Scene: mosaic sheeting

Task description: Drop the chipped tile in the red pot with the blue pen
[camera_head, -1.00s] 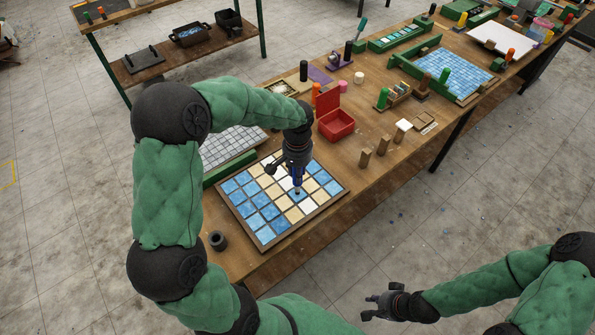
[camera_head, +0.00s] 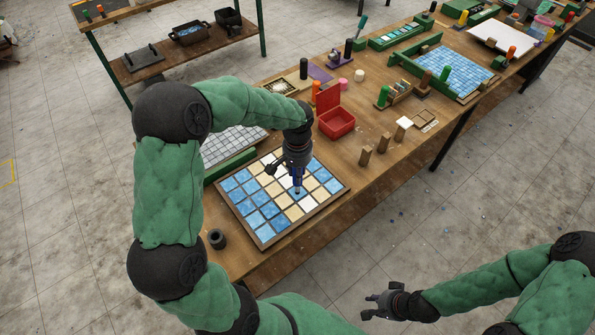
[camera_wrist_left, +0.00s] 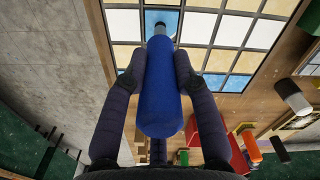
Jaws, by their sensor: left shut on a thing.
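My left gripper (camera_head: 297,173) is shut on the blue pen (camera_head: 298,180), with its tip down over the tile panel (camera_head: 262,245). In the left wrist view the blue pen (camera_wrist_left: 162,90) sits between both fingers, its grey tip over a blue tile (camera_wrist_left: 153,18). I cannot tell whether the tip touches that tile, or whether it is the chipped one. The red pot (camera_head: 337,123) stands open, lid raised, behind and right of the panel; it also shows in the wrist view (camera_wrist_left: 211,128). My right gripper (camera_head: 379,301) is open and empty, off the table's front side.
A grey tile sheet (camera_head: 228,147) and a green bar (camera_head: 229,168) lie behind the panel. A dark cup (camera_head: 217,240) stands left of it. Wooden blocks (camera_head: 366,157) stand to the right. Bare wood lies between panel and blocks.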

